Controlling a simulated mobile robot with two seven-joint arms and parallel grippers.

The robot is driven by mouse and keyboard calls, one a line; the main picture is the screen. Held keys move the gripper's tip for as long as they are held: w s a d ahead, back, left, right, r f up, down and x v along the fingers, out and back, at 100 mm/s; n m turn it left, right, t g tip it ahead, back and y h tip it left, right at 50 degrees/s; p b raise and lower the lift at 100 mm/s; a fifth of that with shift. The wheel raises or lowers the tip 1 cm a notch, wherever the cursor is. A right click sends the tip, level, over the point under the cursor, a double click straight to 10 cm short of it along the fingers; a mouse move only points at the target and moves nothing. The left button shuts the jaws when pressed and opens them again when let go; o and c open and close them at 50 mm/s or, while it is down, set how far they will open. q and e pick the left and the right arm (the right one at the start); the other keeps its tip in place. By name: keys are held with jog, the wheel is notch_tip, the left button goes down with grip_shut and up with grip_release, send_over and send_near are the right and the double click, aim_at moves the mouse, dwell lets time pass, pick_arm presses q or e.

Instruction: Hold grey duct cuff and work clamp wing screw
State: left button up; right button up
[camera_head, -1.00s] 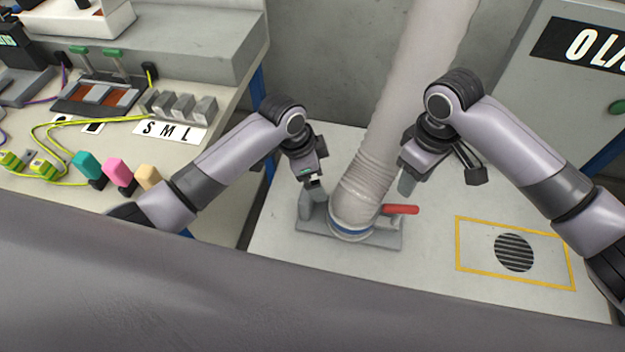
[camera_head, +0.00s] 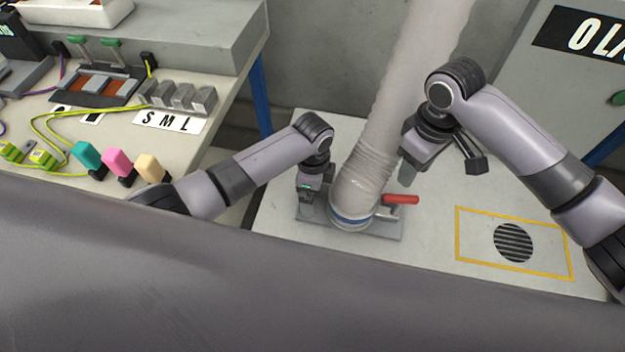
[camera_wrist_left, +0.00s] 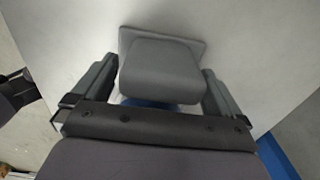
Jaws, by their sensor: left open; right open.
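A pale ribbed duct (camera_head: 362,175) ends in a collar with a blue band (camera_head: 350,221) on a grey base plate (camera_head: 388,232). A red wing-screw handle (camera_head: 401,199) sticks out to the collar's right. My left gripper (camera_head: 308,202) points down at the plate's left side, partly hiding the grey block there. In the left wrist view that grey block (camera_wrist_left: 160,70), apparently the cuff's grip part, lies between the open fingers, with gaps at both sides. My right gripper (camera_head: 407,174) is open and empty, above the red handle and right of the duct.
A yellow-framed round vent (camera_head: 513,243) lies at the right of the pale table. The left bench (camera_head: 205,148) holds grey blocks by an S M L label, coloured plugs (camera_head: 118,163) and yellow-green cables. A grey cabinet (camera_head: 545,90) stands at the back right.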

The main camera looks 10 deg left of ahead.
pick_arm(q)
jog(key=shift+f, duration=0.2)
jog(key=c, duration=1.2)
pick_arm(e)
jog(key=shift+o, duration=0.2)
pick_arm(q)
jog(key=shift+o, duration=0.2)
pick_arm(e)
jog(key=shift+d, duration=0.1)
jog(key=n+y, duration=0.5)
jog(key=n, duration=0.4)
send_near(402, 196)
jog(key=shift+g, duration=0.3)
jog(key=x, duration=0.8)
jog(key=shift+w+f, duration=0.2)
jog(key=shift+f, duration=0.05)
